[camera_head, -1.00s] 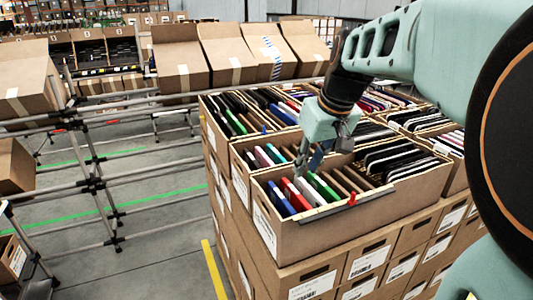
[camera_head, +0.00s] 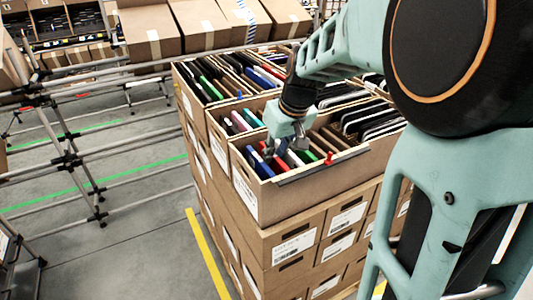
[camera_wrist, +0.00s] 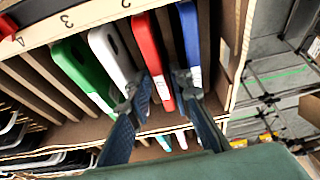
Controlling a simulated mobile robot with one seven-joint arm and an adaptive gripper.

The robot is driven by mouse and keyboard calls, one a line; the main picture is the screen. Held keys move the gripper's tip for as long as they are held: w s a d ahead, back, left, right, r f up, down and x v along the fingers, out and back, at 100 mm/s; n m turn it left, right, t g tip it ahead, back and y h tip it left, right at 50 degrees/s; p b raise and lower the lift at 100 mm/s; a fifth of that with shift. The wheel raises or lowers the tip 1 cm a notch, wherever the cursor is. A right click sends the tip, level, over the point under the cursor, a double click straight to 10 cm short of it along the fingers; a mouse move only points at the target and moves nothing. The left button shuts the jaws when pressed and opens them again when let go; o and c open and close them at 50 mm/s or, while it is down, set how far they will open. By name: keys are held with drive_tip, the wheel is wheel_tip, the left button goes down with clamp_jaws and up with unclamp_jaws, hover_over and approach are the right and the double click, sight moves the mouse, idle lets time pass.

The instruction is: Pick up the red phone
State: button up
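The red phone (camera_wrist: 147,48) stands on edge in the front carton (camera_head: 300,183), between a white phone (camera_wrist: 110,55) and a blue phone (camera_wrist: 190,38). My gripper (camera_wrist: 166,82) is open in the wrist view. One finger is on the white phone's side of the red phone and the other on the blue phone's side, with the red phone between them. Whether they touch it I cannot tell. In the head view my gripper (camera_head: 276,152) is down at the carton's phone row and largely hides the red phone.
A green phone (camera_wrist: 80,70) stands beyond the white one. Cardboard dividers and the carton wall lie close beside the row. A red clip (camera_head: 329,158) sits on the carton's front rim. More filled cartons surround it, and a pipe-frame rack (camera_head: 70,160) stands at left.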

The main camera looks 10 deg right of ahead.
clamp_jaws()
